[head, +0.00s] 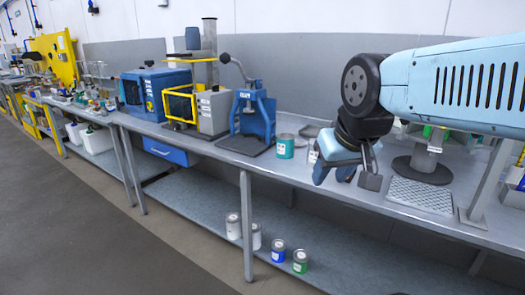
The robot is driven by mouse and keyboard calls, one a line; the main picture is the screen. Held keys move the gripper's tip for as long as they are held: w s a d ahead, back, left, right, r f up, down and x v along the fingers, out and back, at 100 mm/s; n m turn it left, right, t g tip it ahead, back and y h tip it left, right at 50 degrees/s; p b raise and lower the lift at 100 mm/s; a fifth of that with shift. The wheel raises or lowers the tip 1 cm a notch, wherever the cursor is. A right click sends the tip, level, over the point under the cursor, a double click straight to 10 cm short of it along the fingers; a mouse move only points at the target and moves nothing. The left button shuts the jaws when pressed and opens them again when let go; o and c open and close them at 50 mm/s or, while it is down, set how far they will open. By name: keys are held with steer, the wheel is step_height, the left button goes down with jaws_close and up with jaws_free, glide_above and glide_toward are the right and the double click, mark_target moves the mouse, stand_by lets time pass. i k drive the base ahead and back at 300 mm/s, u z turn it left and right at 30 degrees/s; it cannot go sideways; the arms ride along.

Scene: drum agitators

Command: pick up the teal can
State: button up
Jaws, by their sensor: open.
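The teal can (286,146) stands upright on the grey workbench (300,175), to the right of a blue hand press. It has a grey rim and a small pale label. My gripper (358,184) hangs over the bench to the right of the can, apart from it. Its jaws are open and point down, with a gap between the two fingers. No object shows between them. A clear or pale vessel (313,152) stands just behind my gripper and is partly hidden by it.
The blue press (252,112) stands close left of the can. A perforated metal plate (420,194) and a dark round base (422,170) lie to the right. Several cans, including a blue-labelled one (278,251) and a green-labelled one (300,262), stand on the lower shelf.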

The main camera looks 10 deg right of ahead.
mark_target(284, 142)
steer(key=z, duration=1.1)
steer(key=i, duration=0.15)
steer(key=u, duration=2.9)
steer(key=k, duration=1.05)
steer(key=z, duration=1.45)
steer(key=i, duration=1)
steer(key=z, duration=0.1)
